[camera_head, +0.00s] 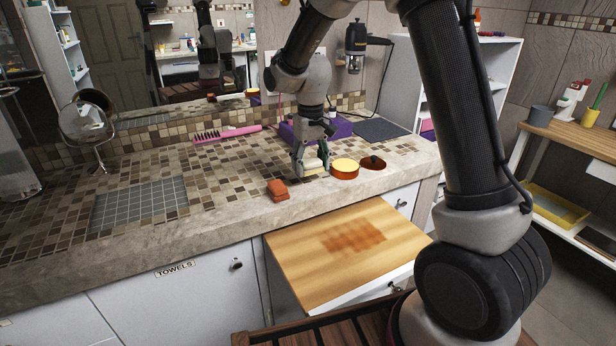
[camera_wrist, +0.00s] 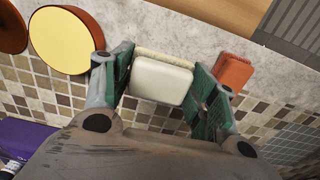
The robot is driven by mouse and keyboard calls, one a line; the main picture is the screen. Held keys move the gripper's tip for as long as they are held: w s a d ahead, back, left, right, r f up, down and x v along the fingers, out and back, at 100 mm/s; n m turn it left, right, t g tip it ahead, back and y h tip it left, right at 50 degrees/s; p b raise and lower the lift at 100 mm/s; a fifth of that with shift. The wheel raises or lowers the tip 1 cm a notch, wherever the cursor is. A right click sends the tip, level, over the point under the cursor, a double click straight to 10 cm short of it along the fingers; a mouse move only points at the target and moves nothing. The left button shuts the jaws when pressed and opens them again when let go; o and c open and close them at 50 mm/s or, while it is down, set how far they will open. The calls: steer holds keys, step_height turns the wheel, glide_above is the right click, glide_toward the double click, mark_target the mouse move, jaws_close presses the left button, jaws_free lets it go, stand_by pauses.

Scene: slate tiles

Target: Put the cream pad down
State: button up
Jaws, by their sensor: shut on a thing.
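The cream pad (camera_wrist: 160,80) is a small rounded block, held between the two green-lined fingers of my gripper (camera_wrist: 160,88) in the wrist view. In the head view my gripper (camera_head: 312,168) points down over the tiled counter (camera_head: 235,182), near its front edge, with the cream pad (camera_head: 313,167) low between the fingers. I cannot tell whether the pad touches the counter. An orange-red pad (camera_head: 278,190) lies to the left; it also shows in the wrist view (camera_wrist: 234,71). A round yellow-topped tin (camera_head: 345,168) stands close on the right.
A brown round piece (camera_head: 373,163) sits right of the tin. A purple box (camera_head: 340,128) and a pink brush (camera_head: 227,133) are behind. A grey mat (camera_head: 140,203) lies at left. A wooden board (camera_head: 330,265) is below the counter front. Bare tiles lie left of the orange-red pad.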

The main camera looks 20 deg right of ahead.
mark_target(311, 184)
steer(key=shift+f, duration=2.1)
steer(key=shift+f, duration=0.1)
steer(key=o, duration=1.1)
step_height(311, 184, up, 12)
steer(key=shift+f, duration=0.25)
steer(key=shift+d+r, duration=0.1)
steer(key=shift+r, duration=0.35)
